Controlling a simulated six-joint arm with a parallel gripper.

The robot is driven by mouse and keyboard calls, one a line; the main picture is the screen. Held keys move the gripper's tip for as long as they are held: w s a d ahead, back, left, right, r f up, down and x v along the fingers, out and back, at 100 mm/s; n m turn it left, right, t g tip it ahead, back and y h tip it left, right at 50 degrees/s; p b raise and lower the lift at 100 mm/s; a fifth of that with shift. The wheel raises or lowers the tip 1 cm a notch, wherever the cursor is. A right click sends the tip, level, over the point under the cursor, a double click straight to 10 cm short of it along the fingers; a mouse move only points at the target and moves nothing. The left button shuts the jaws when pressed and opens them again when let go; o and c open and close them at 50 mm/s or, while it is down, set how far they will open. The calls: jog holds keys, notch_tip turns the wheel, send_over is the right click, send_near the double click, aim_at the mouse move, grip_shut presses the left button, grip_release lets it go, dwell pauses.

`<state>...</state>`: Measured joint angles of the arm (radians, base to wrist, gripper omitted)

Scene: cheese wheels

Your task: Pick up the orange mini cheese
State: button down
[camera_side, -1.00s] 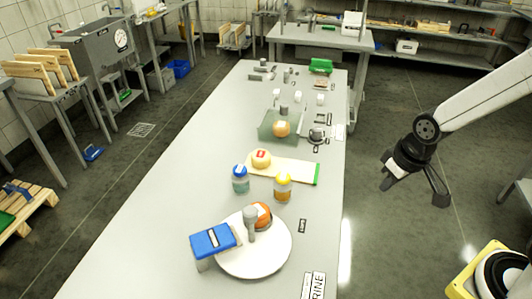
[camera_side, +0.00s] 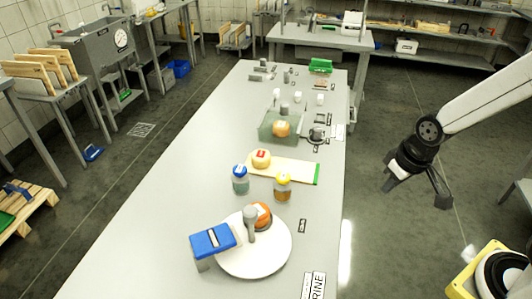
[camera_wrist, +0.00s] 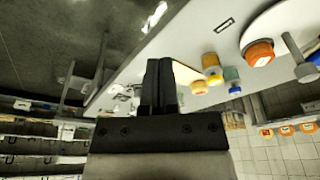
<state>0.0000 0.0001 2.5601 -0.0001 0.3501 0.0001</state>
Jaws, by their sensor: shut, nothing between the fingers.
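A dark orange mini cheese (camera_side: 263,214) sits on a round white plate (camera_side: 268,262) at the near end of the long table, partly hidden by a grey-handled tool (camera_side: 249,225). It also shows in the wrist view (camera_wrist: 259,53). My gripper (camera_side: 446,201) hangs beyond the table's right edge, over the floor, well away from every cheese. Its fingers (camera_wrist: 161,66) are together and empty.
A blue-topped box (camera_side: 213,240) stands against the plate's left side. A blue-lidded jar (camera_side: 240,180) and a yellow-lidded jar (camera_side: 283,188) stand behind the plate. The cutting board (camera_side: 298,170) lies beyond them. The table's left side is clear.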

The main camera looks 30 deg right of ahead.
dwell(0.3)
grip_release()
dwell(0.3)
jog(key=w+a+f+m+g+y, duration=0.1)
jog(key=w+a+f+m+y, duration=0.1)
jog(key=w+a+m+y, duration=0.1)
jog(key=w+a+f+m+y, duration=0.3)
jog(key=a+m, duration=0.2)
jog(key=m, duration=0.2)
jog(key=w+a+f+m+g+y, duration=0.1)
jog(key=w+a+f+m+y, duration=0.1)
jog(key=a+f+m+y, duration=0.1)
jog(key=shift+w+a+f+m+g+y, duration=0.15)
jog(key=shift+w+a+m+y, duration=0.1)
jog(key=shift+a+m, duration=0.3)
jog(key=shift+w+a+m+g+y, duration=0.15)
jog(key=shift+a+m+y, duration=0.15)
jog(key=shift+m, duration=0.35)
jog(key=w+m+t, duration=0.1)
jog(key=w+a+f+m+t+y, duration=0.1)
jog(key=w+m, duration=0.1)
jog(key=w+f+m+t+y, duration=0.1)
jog(key=w, duration=0.1)
jog(key=shift+w+a+m+y, duration=0.25)
jog(key=shift+a+m, duration=0.15)
jog(key=shift+w+f+m+t, duration=0.25)
jog(key=shift+w+m+t, duration=0.25)
jog(key=shift+w+m, duration=0.15)
